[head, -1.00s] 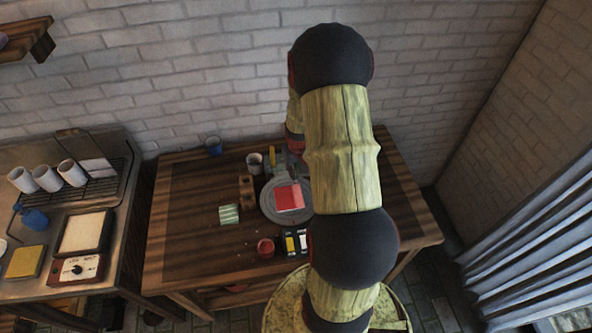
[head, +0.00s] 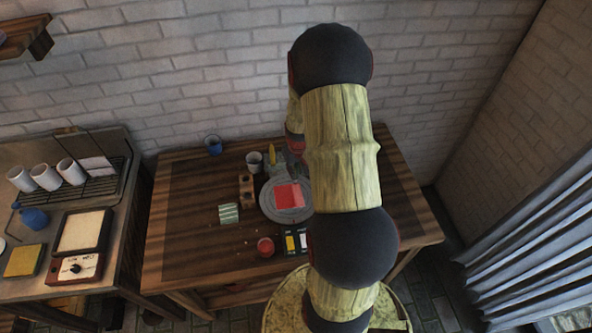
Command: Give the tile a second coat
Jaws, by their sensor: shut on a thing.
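A square red tile (head: 288,196) lies on a round grey turntable (head: 270,212) on the wooden table. Its right edge is close to my arm in the picture. My gripper (head: 291,172) is just behind the tile, small and partly hidden by my own arm. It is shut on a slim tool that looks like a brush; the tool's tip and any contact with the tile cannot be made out. A small pot of red paint (head: 265,246) stands in front of the turntable.
A wooden block (head: 246,190), a grey cup (head: 254,161) and a green striped cloth (head: 229,213) stand or lie left of the turntable. A dark box with yellow and white parts (head: 294,240) is in front. A blue pail (head: 214,146) is at the back. The table's left side is clear.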

